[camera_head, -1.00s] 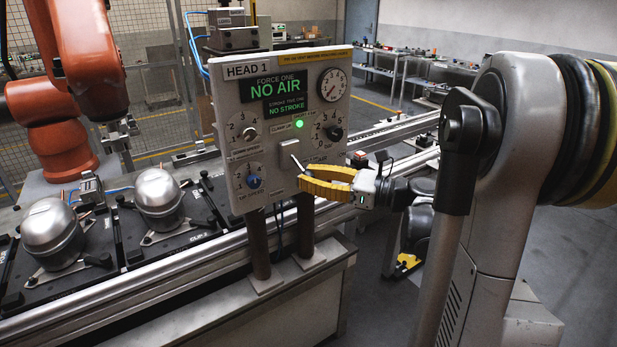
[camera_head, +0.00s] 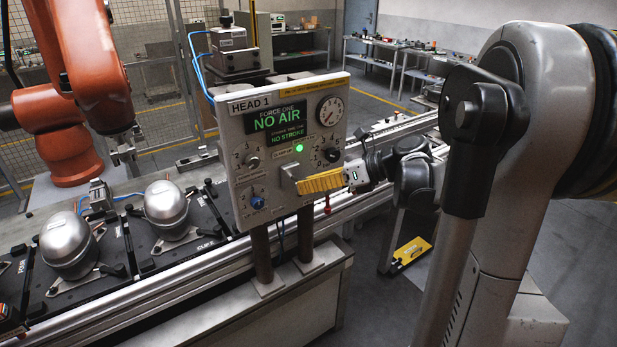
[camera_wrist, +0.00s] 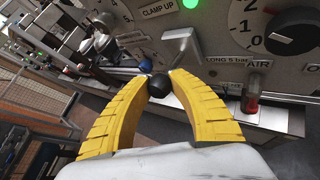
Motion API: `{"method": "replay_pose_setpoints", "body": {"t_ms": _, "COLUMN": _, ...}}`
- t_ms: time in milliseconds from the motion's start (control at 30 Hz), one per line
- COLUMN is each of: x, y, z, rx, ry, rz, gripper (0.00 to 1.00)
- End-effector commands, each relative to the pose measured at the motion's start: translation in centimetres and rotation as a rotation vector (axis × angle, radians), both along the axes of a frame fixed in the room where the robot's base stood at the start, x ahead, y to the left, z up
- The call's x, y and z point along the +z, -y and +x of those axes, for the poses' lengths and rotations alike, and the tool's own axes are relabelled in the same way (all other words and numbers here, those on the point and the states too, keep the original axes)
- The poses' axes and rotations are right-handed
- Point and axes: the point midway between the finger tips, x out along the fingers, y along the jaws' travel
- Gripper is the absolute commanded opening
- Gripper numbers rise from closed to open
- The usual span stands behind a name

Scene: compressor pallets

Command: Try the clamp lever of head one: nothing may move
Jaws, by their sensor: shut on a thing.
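The head one panel (camera_head: 238,145) is a grey box labelled HEAD 1, with a green display reading NO AIR and NO STROKE. The clamp lever shows in the wrist view as a black ball knob (camera_wrist: 159,86) between the yellow fingertips. My gripper (camera_head: 301,187) is at the panel's lower right, by a pale lever mount (camera_head: 289,174). In the wrist view my gripper (camera_wrist: 160,80) is shut on the knob. In the head view the fingers hide the lever. A green lamp (camera_head: 299,148) is lit by the CLAMP UP label (camera_wrist: 159,11).
Two silver compressor domes (camera_head: 166,202) sit on black pallets on the conveyor at left. An orange robot arm (camera_head: 72,60) stands behind them. A dial gauge (camera_head: 331,111) and several knobs are on the panel. A red-handled air valve (camera_wrist: 252,98) hangs close right of my gripper.

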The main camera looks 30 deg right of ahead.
Motion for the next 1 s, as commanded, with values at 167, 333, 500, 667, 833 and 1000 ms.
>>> {"method": "replay_pose_setpoints", "body": {"t_ms": 167, "x": 1.25, "y": -0.06, "z": 0.35, "rx": 0.002, "ry": -0.108, "rz": -0.003, "gripper": 0.0}}
{"method": "replay_pose_setpoints", "body": {"t_ms": 333, "x": 1.55, "y": -0.01, "z": 0.56, "rx": 0.0, "ry": -0.179, "rz": -0.005, "gripper": 0.0}}
{"method": "replay_pose_setpoints", "body": {"t_ms": 500, "x": 1.63, "y": -0.04, "z": 0.68, "rx": 0.0, "ry": -0.217, "rz": -0.006, "gripper": 0.0}}
{"method": "replay_pose_setpoints", "body": {"t_ms": 667, "x": 1.6, "y": -0.03, "z": 0.7, "rx": 0.001, "ry": -0.229, "rz": -0.007, "gripper": 0.0}}
{"method": "replay_pose_setpoints", "body": {"t_ms": 833, "x": 1.56, "y": -0.02, "z": 0.7, "rx": 0.0, "ry": -0.229, "rz": -0.007, "gripper": 0.0}}
{"method": "replay_pose_setpoints", "body": {"t_ms": 1000, "x": 1.56, "y": -0.02, "z": 0.68, "rx": 0.0, "ry": -0.229, "rz": -0.007, "gripper": 0.33}}
